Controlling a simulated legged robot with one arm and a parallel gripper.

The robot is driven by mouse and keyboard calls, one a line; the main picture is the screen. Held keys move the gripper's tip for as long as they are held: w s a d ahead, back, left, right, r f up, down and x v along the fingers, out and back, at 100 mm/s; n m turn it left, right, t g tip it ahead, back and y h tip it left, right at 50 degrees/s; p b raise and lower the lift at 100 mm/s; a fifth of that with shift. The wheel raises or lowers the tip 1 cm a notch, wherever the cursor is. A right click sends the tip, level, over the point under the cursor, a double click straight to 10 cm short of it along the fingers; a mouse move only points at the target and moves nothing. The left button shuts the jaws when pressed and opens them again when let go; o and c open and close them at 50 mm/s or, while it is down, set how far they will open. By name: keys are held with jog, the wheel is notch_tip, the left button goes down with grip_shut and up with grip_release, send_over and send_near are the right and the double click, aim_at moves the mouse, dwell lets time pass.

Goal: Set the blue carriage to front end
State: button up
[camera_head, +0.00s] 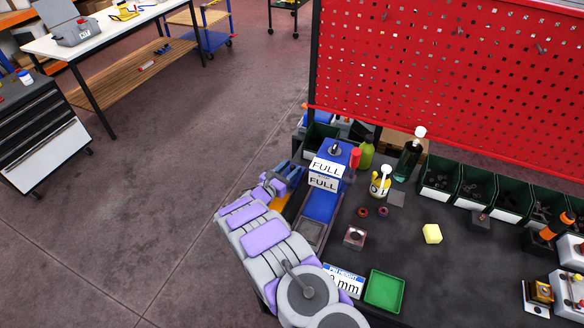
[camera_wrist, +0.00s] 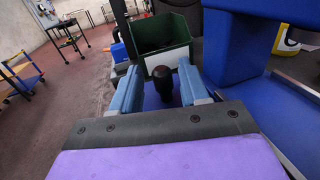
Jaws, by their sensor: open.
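The blue machine with "FULL" labels (camera_head: 338,158) stands at the left edge of the dark table. Its flat blue bed (camera_head: 320,206) runs toward the near side, and its blue side also shows in the wrist view (camera_wrist: 232,50). I cannot tell clearly which blue part is the carriage. My gripper (camera_head: 290,173) is at the left side of the machine. In the wrist view, a black knob (camera_wrist: 163,82) stands between the two blue fingers of my gripper (camera_wrist: 158,88). The fingers are open, with gaps to the knob on both sides. The knob's base is partly hidden.
A dark green bin (camera_wrist: 160,35) is just beyond the fingers. A red pegboard (camera_head: 450,80) rises behind. Floor on the left is free.

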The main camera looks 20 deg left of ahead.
jog(key=shift+w+d, duration=0.2)
jog(key=shift+w, duration=0.4)
jog(key=shift+w+d+r, duration=0.1)
jog(key=shift+d, duration=0.05)
jog(key=shift+c, duration=0.2)
grip_shut()
